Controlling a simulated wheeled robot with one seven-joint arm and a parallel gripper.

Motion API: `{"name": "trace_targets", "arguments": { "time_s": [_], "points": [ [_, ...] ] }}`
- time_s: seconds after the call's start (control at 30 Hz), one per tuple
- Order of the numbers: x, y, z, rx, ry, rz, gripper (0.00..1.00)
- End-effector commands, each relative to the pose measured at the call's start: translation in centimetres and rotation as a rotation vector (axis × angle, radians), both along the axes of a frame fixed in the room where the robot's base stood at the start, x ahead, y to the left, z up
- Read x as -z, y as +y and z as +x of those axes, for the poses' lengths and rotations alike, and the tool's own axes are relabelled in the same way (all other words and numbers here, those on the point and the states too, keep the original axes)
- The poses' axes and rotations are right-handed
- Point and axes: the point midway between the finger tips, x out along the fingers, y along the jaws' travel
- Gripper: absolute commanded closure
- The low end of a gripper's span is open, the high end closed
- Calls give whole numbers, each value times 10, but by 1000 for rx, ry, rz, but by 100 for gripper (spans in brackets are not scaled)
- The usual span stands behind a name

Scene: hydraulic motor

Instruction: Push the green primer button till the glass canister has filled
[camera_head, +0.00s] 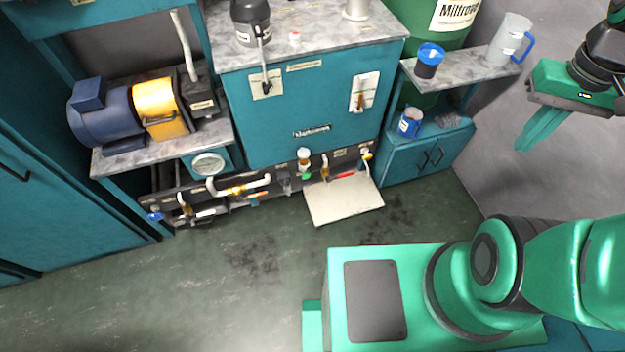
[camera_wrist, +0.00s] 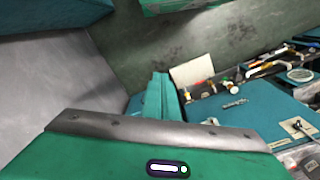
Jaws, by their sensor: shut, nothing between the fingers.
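A small green button (camera_head: 306,176) sits low on the front of the teal hydraulic unit (camera_head: 310,130) in the head view. Just above it is a small pale canister (camera_head: 303,158) with an orange-brown band; its fill level is too small to tell. My gripper (camera_head: 522,147) is shut and empty, raised at the upper right, well apart from the button. In the wrist view the shut fingers (camera_wrist: 160,76) point toward the floor near the unit's lower pipes. The button cannot be made out clearly there.
Pipes and valves, including a red-handled one (camera_head: 345,175), flank the button. A shelf with a blue-lidded jar (camera_head: 430,60) and a jug (camera_head: 510,40) stands right. The floor in front is clear.

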Motion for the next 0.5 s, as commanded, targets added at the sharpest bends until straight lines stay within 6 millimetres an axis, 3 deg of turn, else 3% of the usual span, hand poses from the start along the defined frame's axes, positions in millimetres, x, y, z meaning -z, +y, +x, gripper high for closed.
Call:
{"name": "trace_targets", "arguments": {
  "time_s": [0.1,0.27,0.5],
  "points": [
    [21,5,47,-187,-15,-9,100],
    [54,18,107,-435,-52,-16,100],
    [117,54,185,-787,-122,-11,100]
  ]
}}
